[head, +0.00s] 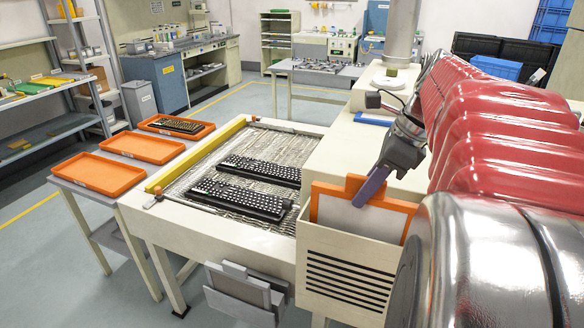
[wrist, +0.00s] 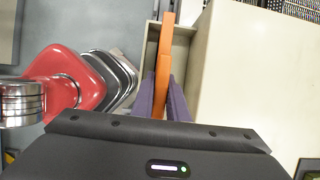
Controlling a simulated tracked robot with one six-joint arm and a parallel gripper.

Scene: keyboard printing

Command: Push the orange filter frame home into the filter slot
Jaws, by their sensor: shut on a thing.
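The orange filter frame (head: 338,215), with a pale panel inside its orange border, stands upright in the open top of the beige vented box that holds the filter slot (head: 345,262). Its upper part sticks up above the box rim; its lower part is hidden inside. My gripper (head: 364,195) is shut on the tab at the frame's top edge. In the wrist view the frame (wrist: 165,58) shows edge-on as an orange strip between my purple fingers (wrist: 163,105), over the slot opening (wrist: 185,50).
The beige machine body (head: 385,160) stands right behind the box. A mesh bed with two black keyboards (head: 240,198) lies to the left, edged by a yellow bar (head: 196,152). Orange trays (head: 108,174) sit farther left.

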